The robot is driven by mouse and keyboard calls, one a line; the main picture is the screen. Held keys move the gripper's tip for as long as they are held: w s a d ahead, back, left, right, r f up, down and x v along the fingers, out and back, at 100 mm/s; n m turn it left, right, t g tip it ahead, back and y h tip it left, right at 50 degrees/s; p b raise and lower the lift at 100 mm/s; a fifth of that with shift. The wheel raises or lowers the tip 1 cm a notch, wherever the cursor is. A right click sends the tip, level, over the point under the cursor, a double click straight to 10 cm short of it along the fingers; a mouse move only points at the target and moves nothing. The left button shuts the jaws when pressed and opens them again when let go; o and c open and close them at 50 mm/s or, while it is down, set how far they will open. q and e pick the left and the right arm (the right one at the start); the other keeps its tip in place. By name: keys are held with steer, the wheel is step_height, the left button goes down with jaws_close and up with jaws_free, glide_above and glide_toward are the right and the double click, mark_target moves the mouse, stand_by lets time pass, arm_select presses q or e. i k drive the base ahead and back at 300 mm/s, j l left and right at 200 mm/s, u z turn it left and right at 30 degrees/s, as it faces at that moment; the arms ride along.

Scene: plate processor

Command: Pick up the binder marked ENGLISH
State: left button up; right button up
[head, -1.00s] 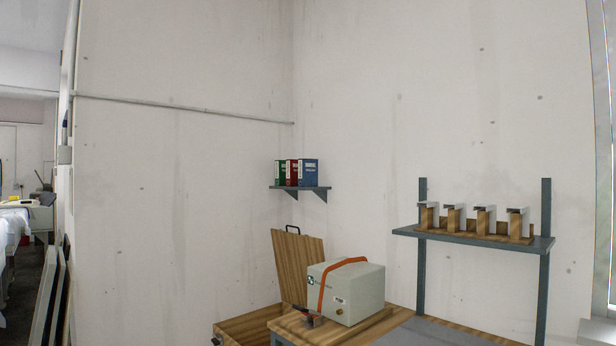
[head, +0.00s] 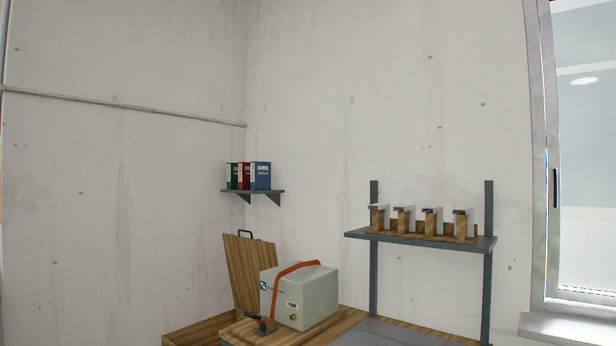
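Three binders stand upright side by side on a small grey wall shelf (head: 262,192) in the corner, in the head view. From left to right they are a green binder (head: 232,176), a red binder (head: 243,176) and a blue binder (head: 260,176). Each has a pale label on its spine, but the lettering is too small to read, so I cannot tell which is marked ENGLISH. Neither of my grippers shows in the view.
Below the shelf, a grey-white box with an orange strap (head: 305,297) sits on a wooden bench. A wooden lid (head: 243,272) stands open behind it. At right, a grey rack shelf (head: 420,238) holds several wooden blocks. A window (head: 585,150) is at far right.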

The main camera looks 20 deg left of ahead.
mark_target(260, 171)
steer(key=i+j+z, duration=0.15)
steer(key=j, duration=0.2)
steer(key=i+j+z, duration=0.1)
steer(key=i+j, duration=0.15)
steer(key=i+j+z, duration=0.15)
steer(key=j, duration=0.3)
steer(key=i+j+z, duration=0.1)
steer(key=i+j, duration=0.15)
steer(key=j, duration=0.15)
steer(key=i+j+z, duration=0.15)
steer(key=j, duration=0.25)
steer(key=i+j+z, duration=0.1)
steer(key=j, duration=0.3)
